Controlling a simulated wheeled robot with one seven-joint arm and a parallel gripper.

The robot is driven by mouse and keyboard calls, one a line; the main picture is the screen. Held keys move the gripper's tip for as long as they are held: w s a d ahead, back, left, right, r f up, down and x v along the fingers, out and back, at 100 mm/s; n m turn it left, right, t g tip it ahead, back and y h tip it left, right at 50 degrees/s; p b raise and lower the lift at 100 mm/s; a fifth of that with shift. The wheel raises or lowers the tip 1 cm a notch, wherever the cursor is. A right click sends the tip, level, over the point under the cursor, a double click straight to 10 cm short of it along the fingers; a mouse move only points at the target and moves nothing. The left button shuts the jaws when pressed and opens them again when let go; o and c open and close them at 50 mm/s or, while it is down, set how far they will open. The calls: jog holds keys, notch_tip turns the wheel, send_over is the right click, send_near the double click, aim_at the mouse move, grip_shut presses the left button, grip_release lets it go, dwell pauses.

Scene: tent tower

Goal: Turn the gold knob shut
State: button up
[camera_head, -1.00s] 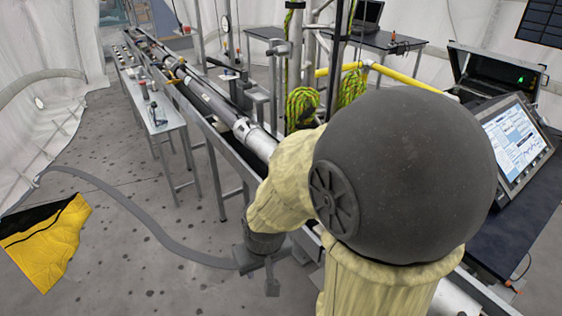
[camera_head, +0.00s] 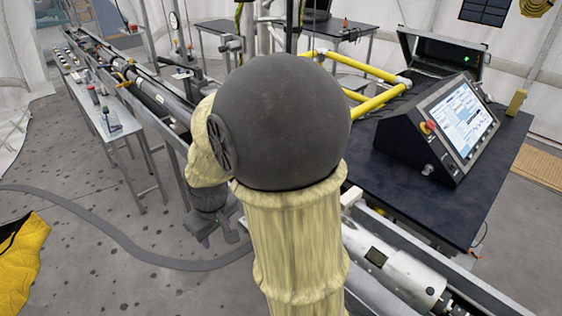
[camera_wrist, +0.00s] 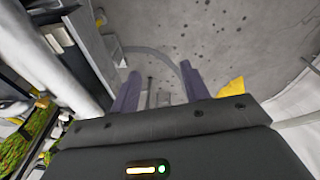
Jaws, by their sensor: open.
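I cannot make out a gold knob in either view. My gripper (camera_wrist: 160,90) is open and empty in the wrist view, its two dark fingers apart with grey floor beyond them. In the head view my gripper (camera_head: 220,235) hangs low beside the long rail bench, partly hidden by my own arm. A console with a lit screen (camera_head: 466,117) stands on the dark table at the right. Its side panel carries a red knob on a yellow base (camera_head: 428,127) and a small silvery knob (camera_head: 427,170). My gripper is well away from the console.
The dark table (camera_head: 460,215) fills the right side. Yellow tubes (camera_head: 378,102) run behind my arm. A white cylinder (camera_head: 400,275) lies on the rail at the front. A narrow side table (camera_head: 112,125) stands left. A grey hose (camera_head: 90,215) crosses open floor.

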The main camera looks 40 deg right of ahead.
jog(key=w+d+r+n+g+p, duration=0.1)
jog(key=w+d+r+n+p, duration=0.15)
jog(key=w+d+r, duration=0.45)
jog(key=w+d+r+n+p, duration=0.2)
jog(key=w+d+r+n, duration=0.1)
jog(key=d, duration=0.9)
jog(key=w+d+r+n+g+p, duration=0.1)
jog(key=w+d+r+n+p, duration=0.1)
jog(key=d, duration=0.9)
jog(key=shift+w+d+r+n, duration=0.35)
jog(key=shift+w+r+n, duration=0.35)
jog(key=shift+w+n, duration=0.4)
jog(key=shift+s+f, duration=0.1)
jog(key=shift+s, duration=0.05)
notch_tip(320, 180, down, 17)
jog(key=p, duration=0.4)
jog(key=shift+f, duration=0.15)
jog(key=c, duration=1)
